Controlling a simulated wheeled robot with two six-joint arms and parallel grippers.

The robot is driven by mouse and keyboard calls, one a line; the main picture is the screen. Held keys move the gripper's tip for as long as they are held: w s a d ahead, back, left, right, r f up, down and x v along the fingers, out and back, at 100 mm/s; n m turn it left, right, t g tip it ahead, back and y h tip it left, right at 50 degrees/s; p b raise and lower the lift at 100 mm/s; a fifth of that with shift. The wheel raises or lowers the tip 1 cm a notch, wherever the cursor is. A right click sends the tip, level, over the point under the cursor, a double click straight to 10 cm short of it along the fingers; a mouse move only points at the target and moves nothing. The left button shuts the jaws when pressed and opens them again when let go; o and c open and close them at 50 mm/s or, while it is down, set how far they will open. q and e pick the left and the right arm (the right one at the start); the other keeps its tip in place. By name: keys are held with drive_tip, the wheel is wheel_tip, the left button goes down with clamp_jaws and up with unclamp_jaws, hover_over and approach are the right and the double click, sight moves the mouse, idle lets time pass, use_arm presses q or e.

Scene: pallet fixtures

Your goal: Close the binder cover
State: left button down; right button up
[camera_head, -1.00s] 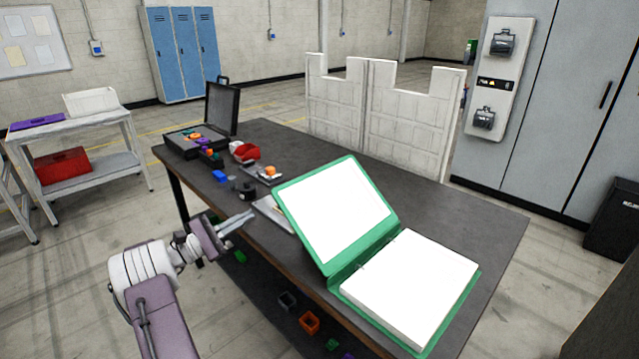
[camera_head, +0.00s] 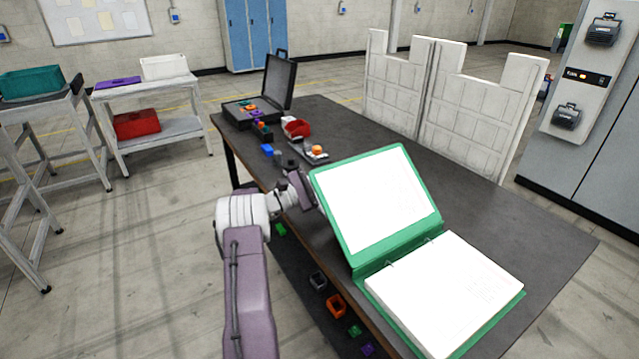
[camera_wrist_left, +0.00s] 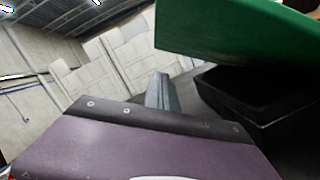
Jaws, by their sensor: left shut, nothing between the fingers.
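The green binder (camera_head: 366,264) lies open on the dark table's front part. Its pages (camera_head: 448,290) lie flat on the right half. Its cover (camera_head: 432,213) stands raised and tilted back to the left, its white inner sheet showing. My left gripper reaches the left edge of the cover in the head view, and its fingertips are hidden behind it. In the left wrist view the shut, empty fingers (camera_wrist_left: 160,92) are beside the cover's green outer face (camera_wrist_left: 225,32). I cannot tell whether they touch it. My right gripper is not in view.
A black tray (camera_wrist_left: 250,100) sits below the cover in the left wrist view. The table (camera_head: 545,235) is clear right of the binder.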

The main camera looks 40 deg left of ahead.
sight(343, 171)
use_arm(q)
drive_tip(key=d+r, duration=0.2)
drive_tip(key=r, duration=0.1)
drive_tip(key=shift+s+d+r+p, duration=0.2)
drive_tip(key=shift+s+d+p, duration=0.1)
drive_tip(key=shift+s, duration=0.05)
drive_tip(key=shift+f, duration=0.1)
drive_tip(key=shift+r, duration=0.2)
